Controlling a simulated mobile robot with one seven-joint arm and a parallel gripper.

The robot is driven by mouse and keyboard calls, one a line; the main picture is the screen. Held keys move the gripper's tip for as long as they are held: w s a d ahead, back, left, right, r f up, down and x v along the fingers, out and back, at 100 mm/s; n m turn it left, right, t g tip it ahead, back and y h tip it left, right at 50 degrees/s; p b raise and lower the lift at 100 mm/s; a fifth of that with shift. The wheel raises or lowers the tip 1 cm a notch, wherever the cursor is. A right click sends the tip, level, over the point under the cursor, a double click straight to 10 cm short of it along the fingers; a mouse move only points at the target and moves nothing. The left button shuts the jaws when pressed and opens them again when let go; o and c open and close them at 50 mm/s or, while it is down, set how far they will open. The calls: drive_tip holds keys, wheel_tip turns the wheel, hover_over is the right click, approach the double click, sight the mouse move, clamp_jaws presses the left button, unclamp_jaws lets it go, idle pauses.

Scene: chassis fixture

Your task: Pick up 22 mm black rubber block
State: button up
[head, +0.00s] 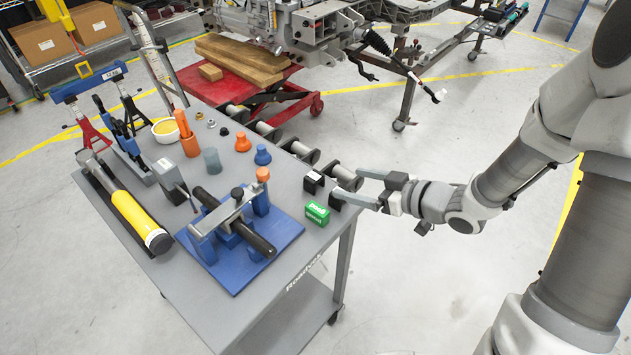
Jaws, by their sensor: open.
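Two small black blocks are at the right edge of the grey cart top. One black block (313,183) has a pale top and stands left of my gripper. The other dark block (336,202) is beside the tip of my lower finger, partly hidden by it. I cannot tell from size which one is 22 mm. My gripper (347,182) comes in from the right at the cart's edge. Its two fingers are spread apart with no block visible between them. Whether the lower finger touches the dark block is unclear.
A green box (317,214) stands just in front of the blocks. A blue fixture (240,240) with a black bar fills the front of the cart. Grey rollers (345,177) line the right edge, close to my fingers. Blue and orange knobs (262,155) stand behind.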

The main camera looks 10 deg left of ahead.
sight(315, 176)
drive_tip(key=b+x, duration=0.1)
drive_tip(key=x, duration=0.6)
drive_tip(key=shift+f, duration=0.1)
drive_tip(key=shift+b+x, duration=1.15)
drive_tip(key=shift+x, duration=1.45)
drive_tip(key=shift+s+f, duration=0.1)
drive_tip(key=shift+s, duration=0.1)
drive_tip(key=shift+c, duration=0.3)
clamp_jaws()
